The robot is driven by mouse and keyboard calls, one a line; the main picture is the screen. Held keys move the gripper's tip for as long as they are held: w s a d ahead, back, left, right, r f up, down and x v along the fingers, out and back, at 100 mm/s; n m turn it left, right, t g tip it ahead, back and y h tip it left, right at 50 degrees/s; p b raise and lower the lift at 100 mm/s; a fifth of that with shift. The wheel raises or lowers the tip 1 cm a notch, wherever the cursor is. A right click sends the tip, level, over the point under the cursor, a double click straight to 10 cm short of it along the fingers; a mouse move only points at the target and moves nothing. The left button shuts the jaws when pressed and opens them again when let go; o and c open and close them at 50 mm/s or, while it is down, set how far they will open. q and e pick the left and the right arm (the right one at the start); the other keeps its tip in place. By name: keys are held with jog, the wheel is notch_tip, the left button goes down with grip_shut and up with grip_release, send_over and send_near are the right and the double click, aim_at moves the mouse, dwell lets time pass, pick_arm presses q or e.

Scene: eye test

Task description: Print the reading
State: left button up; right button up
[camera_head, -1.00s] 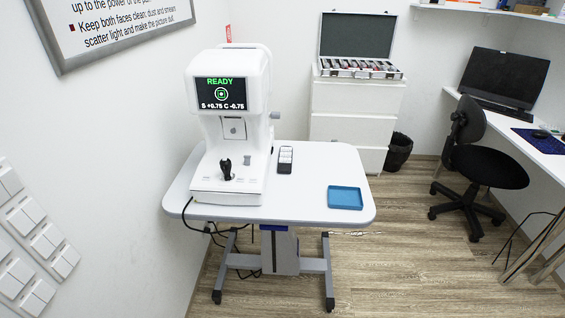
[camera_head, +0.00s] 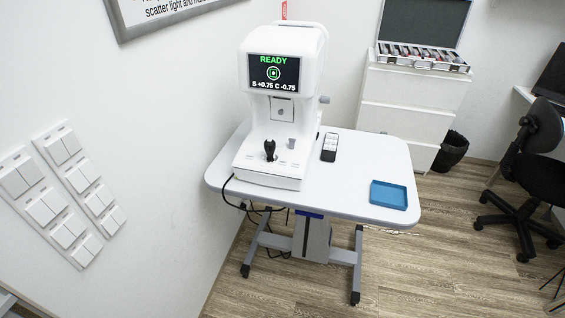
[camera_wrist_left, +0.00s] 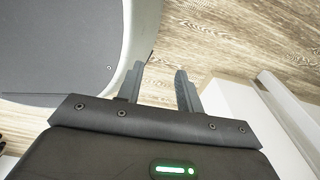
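A white eye-test machine (camera_head: 283,100) stands upright on a white wheeled table (camera_head: 345,190) in the head view. Its screen (camera_head: 274,73) shows READY in green, a green ring target and "S +0.75 C -0.75". A black joystick (camera_head: 270,150) rises from its base (camera_head: 268,172), with small faint marks beside it. A small panel (camera_head: 282,109) sits below the screen; I see no paper there. My left gripper (camera_wrist_left: 160,85) shows only in the left wrist view, its two fingers apart and empty, above wooden floor. My right gripper is in neither view.
A blue tray (camera_head: 389,195) and a small dark holder with white pieces (camera_head: 329,147) lie on the table. White drawers (camera_head: 412,100) carry an open lens case (camera_head: 423,58). A black chair (camera_head: 530,165) stands right. Wall switches (camera_head: 62,195) are at left. Front floor is open.

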pick_arm(q)
jog(key=shift+s+a, duration=0.1)
jog(key=shift+s, duration=0.65)
grip_shut()
jog(key=shift+w, duration=0.15)
dwell(0.7)
